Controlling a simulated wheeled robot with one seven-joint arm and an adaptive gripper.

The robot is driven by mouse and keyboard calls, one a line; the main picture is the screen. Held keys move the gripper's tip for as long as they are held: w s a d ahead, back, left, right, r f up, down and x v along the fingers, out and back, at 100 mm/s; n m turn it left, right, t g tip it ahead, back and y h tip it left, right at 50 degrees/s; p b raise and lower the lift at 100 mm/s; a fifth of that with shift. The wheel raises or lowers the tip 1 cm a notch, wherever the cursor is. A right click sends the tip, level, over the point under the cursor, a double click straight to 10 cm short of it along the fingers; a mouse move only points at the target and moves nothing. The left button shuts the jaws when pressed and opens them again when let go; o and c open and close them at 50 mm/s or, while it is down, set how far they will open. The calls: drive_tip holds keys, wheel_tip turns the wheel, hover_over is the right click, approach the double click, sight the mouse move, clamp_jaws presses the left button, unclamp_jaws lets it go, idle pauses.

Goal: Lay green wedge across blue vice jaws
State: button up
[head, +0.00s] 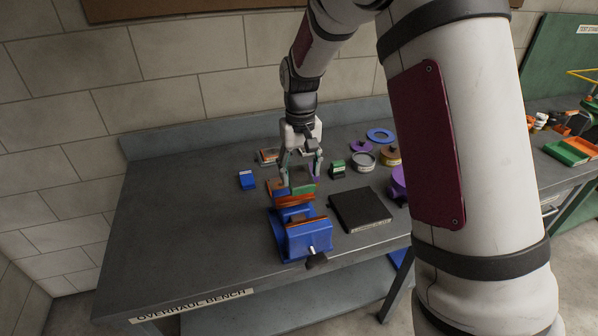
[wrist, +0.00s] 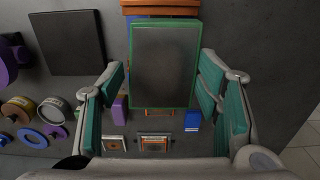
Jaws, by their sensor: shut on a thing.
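The green wedge (head: 303,188) is held between the fingers of my gripper (head: 302,172), just behind the vice jaws. In the wrist view the green wedge (wrist: 165,65) shows as a dark rectangular face with a green rim between the teal finger pads. The blue vice (head: 306,238) stands on the bench, with orange-brown jaws (head: 295,201) at its top. In the wrist view an orange jaw (wrist: 160,8) shows at the top edge, beyond the wedge. The wedge hides part of the vice there. I cannot tell whether the wedge touches the jaws.
A black square plate (head: 361,209) lies right of the vice. A small blue block (head: 247,180) is to the left. A small green block (head: 337,169), a blue ring (head: 380,135) and several round parts lie behind to the right. The bench's left side is clear.

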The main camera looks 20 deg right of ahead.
sight(300, 185)
drive_tip(key=shift+f+b, duration=0.4)
drive_tip(key=shift+f, duration=2.8)
drive_tip(key=shift+f+b, duration=0.3)
drive_tip(key=shift+f, duration=1.45)
drive_tip(key=o, duration=1.4)
drive_tip(key=shift+c, duration=0.2)
drive_tip(key=shift+s, duration=0.1)
drive_tip(key=shift+r, duration=0.1)
drive_tip(key=shift+r+p, duration=0.45)
drive_tip(key=shift+r, duration=1.95)
wheel_tip(300, 185, up, 12)
